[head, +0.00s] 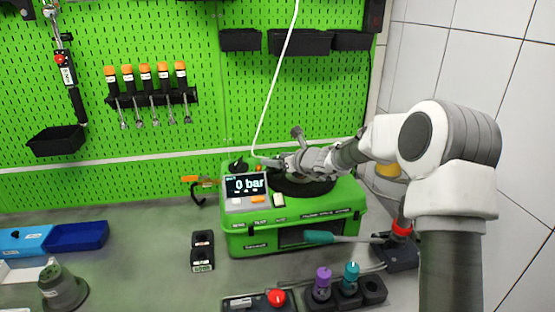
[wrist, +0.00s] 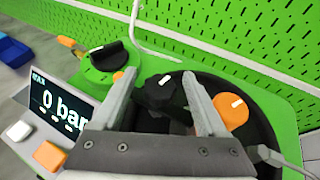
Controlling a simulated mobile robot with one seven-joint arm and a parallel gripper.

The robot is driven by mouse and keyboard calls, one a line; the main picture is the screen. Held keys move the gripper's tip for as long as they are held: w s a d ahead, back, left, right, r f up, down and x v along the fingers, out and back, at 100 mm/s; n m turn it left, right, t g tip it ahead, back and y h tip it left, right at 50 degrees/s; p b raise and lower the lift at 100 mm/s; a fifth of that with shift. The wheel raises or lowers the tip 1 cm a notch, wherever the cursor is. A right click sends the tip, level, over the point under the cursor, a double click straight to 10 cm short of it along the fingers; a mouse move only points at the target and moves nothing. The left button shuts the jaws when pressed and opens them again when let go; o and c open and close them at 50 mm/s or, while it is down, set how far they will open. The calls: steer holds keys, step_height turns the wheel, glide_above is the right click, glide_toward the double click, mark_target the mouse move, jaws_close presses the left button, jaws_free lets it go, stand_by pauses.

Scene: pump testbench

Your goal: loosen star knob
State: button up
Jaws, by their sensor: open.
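A black knob (wrist: 160,94) with a white mark, likely the star knob, sits in the dark round recess on top of the green pump test unit (head: 290,238). My gripper (wrist: 158,76) is open, with one finger on each side of this knob. I cannot tell whether the fingers touch it. In the head view my gripper (head: 283,164) is low over the top of the unit, and the knob is hidden there. A second black knob (wrist: 108,56) stands at the back left of the unit, and an orange knob (wrist: 231,110) is just right of my right finger.
The display (head: 245,184) reads 0 bar, with white and orange buttons near it. A white cable (head: 272,85) runs down to the unit's back. The green pegboard (head: 210,60) stands close behind.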

steer(key=shift+c, duration=0.3)
jaws_close()
steer(key=y+p, duration=0.1)
steer(key=p, duration=0.2)
steer(key=shift+r+n, duration=0.35)
steer(key=shift+n, duration=0.05)
steer(key=shift+g+p, duration=0.3)
steer(key=shift+p, duration=0.5)
steer(key=shift+n+y+p, duration=0.3)
steer(key=shift+n+p, duration=0.1)
steer(key=shift+p, duration=0.1)
steer(key=shift+n+g+y+p, duration=0.4)
steer(key=shift+g+p, duration=0.1)
steer(key=shift+p, duration=0.4)
steer(key=shift+f+p, duration=0.1)
steer(key=shift+p, duration=0.35)
steer(key=shift+f+n+g, duration=0.1)
steer(key=shift+n+g, duration=0.2)
